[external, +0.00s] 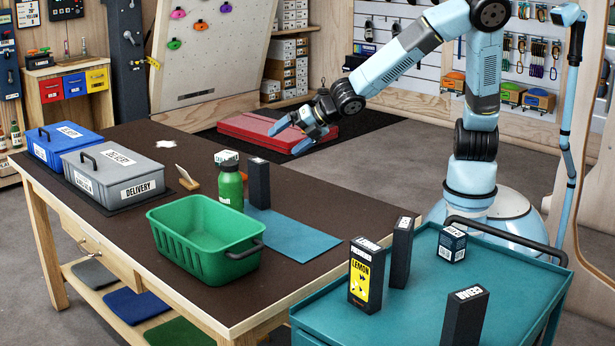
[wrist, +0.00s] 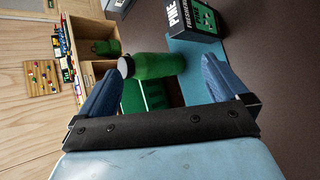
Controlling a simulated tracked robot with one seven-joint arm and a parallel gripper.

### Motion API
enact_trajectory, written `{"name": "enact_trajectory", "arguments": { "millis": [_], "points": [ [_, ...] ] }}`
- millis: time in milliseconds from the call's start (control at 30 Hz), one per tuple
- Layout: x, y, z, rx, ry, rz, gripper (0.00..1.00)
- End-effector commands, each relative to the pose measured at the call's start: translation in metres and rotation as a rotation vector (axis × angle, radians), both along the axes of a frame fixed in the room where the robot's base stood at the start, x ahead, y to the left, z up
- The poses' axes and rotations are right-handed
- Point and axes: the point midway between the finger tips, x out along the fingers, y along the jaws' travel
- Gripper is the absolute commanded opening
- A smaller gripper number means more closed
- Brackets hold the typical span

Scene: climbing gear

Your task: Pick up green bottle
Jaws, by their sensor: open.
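The green bottle (external: 230,186) stands upright on the dark table, between the green basket and a black box. My gripper (external: 296,136) is open and empty, above the far edge of the table, to the right of and apart from the bottle. Its two blue fingers (wrist: 152,85) show spread apart in the wrist view.
The green basket (external: 164,222) stands in front of the bottle. A black box (external: 259,184) stands close on its right, on a teal mat (external: 298,238). Grey (external: 88,187) and blue (external: 55,156) lidded bins are at the left. A teal cart (external: 405,299) holds several boxes.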

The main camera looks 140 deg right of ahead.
Motion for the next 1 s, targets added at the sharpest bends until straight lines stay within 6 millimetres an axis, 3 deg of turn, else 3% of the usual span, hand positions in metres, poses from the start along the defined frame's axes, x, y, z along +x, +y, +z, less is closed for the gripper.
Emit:
{"name": "enact_trajectory", "arguments": {
  "millis": [133,333,600,1000],
  "points": [
    [0.010,-0.015,0.024,-0.207,0.076,0.095,1.00],
    [0.027,-0.021,0.070,-0.496,0.183,0.226,1.00],
    [0.046,-0.006,0.126,-0.792,0.295,0.352,1.00],
    [0.063,0.022,0.175,-1.038,0.389,0.444,1.00]
  ]
}}
